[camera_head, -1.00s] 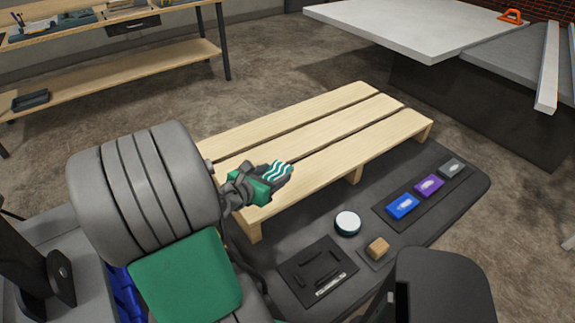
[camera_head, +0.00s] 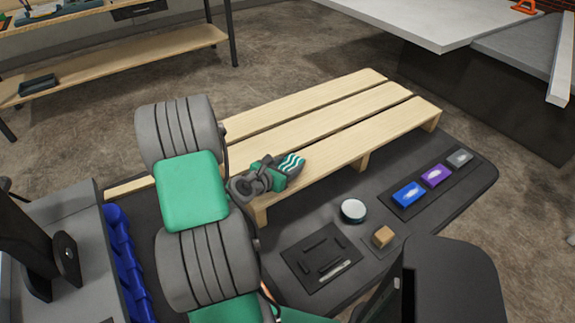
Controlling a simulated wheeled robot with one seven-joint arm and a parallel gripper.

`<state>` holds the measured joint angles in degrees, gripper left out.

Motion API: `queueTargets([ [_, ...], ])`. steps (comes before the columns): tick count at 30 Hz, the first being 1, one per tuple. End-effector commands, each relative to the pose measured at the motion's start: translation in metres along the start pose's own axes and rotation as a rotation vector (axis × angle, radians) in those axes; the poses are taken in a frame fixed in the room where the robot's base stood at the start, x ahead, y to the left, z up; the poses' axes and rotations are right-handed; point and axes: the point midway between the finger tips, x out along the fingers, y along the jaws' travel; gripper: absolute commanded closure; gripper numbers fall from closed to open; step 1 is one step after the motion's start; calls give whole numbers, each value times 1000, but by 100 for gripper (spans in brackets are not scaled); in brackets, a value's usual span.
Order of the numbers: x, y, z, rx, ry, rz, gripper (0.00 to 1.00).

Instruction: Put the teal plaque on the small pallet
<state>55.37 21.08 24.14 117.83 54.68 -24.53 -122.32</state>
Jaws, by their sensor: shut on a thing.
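The teal plaque (camera_head: 292,161) shows white wavy stripes and sits between the fingers of my gripper (camera_head: 287,169), which is shut on it. The fingers cover part of the plaque. The small pallet (camera_head: 340,114) is made of light wooden slats with gaps between them. My gripper and the plaque are over the near left part of the pallet, by its front slat. I cannot tell whether the plaque touches the slats.
A dark mat right of the pallet holds blue (camera_head: 408,194), purple (camera_head: 436,175) and grey (camera_head: 460,158) blocks, a round white-topped puck (camera_head: 353,210) and a wooden cube (camera_head: 383,236). A grey table (camera_head: 430,20) stands behind. The pallet's far slats are clear.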

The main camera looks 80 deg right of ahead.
Motion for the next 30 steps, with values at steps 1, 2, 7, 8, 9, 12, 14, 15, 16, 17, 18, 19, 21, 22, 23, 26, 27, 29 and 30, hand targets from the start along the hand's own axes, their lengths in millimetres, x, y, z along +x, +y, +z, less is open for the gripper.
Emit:
queueTargets([
  [1, 0, 0, -1, 0, 0, 0, 44],
  [2, 0, 0, -1, 0, 0, 0, 42],
  [7, 0, 0, -1, 0, 0, 0, 28],
  [8, 0, 0, -1, -1, 0, 0, 25],
  [9, 0, 0, -1, -1, 0, 0, 24],
  [12, 0, 0, -1, -1, 0, 0, 24],
  [14, 0, 0, -1, -1, 0, 0, 24],
  [15, 0, 0, 0, 0, 0, 0, 24],
  [16, 0, 0, 1, 0, 0, 0, 24],
  [17, -1, 0, 3, 0, 0, 0, 24],
  [18, -4, 1, 3, -1, 0, 2, 24],
  [19, -8, 1, 2, -1, 0, 3, 24],
  [21, -21, 2, 2, -3, 1, 5, 24],
  [22, -28, 2, 2, -3, 0, 5, 24],
  [23, -35, 2, 2, -4, -1, 6, 24],
  [26, -63, 2, 2, -3, 0, 8, 24],
  [27, -73, 3, 2, -3, -1, 9, 24],
  [29, -88, 3, 2, -3, 0, 8, 24],
  [30, -96, 2, 2, -2, -1, 7, 24],
])
